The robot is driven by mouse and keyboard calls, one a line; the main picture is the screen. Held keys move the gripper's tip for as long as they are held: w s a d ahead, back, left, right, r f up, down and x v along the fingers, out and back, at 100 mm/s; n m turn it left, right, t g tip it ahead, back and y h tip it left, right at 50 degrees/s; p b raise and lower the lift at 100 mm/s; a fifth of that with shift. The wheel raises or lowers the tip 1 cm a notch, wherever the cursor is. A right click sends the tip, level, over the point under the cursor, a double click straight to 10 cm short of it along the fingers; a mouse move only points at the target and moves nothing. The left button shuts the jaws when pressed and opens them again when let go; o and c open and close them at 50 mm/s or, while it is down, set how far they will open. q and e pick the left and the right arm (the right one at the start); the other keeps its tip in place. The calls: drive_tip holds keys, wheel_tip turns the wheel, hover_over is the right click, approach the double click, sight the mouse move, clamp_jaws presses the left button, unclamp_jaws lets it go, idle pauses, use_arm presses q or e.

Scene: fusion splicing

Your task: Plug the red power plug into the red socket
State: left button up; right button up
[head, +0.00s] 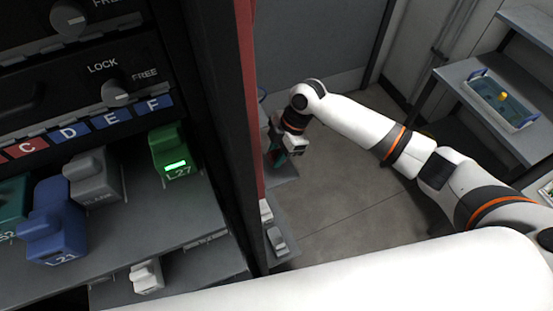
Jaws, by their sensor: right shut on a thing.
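My right gripper (291,148) is far from the camera, past the red and black edge of the cabinet, low over a grey shelf. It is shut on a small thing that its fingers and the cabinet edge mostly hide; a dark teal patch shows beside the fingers. I cannot make out the red power plug or the red socket for certain. My left gripper is not in view.
The cabinet shelf (205,215) at left holds a green block marked L27 (172,152), a grey block (92,177) and a blue block (55,225). A locking knob (116,92) sits above. A blue tray (500,98) stands on the right shelf. The floor (350,190) is clear.

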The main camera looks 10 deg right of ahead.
sight(277, 153)
wheel_tip(277, 153, up, 7)
drive_tip(key=shift+r+b, duration=0.1)
drive_tip(key=shift+b, duration=0.5)
drive_tip(key=shift+s+a+r+p, duration=0.1)
drive_tip(key=shift+a+r+p, duration=0.15)
drive_tip(key=shift+a+p, duration=0.35)
drive_tip(key=shift+a, duration=0.3)
drive_tip(key=shift+p, duration=1.25)
idle(1.2)
drive_tip(key=shift+s+a, duration=0.15)
drive_tip(key=shift+a, duration=0.4)
idle(0.4)
drive_tip(key=o, duration=1)
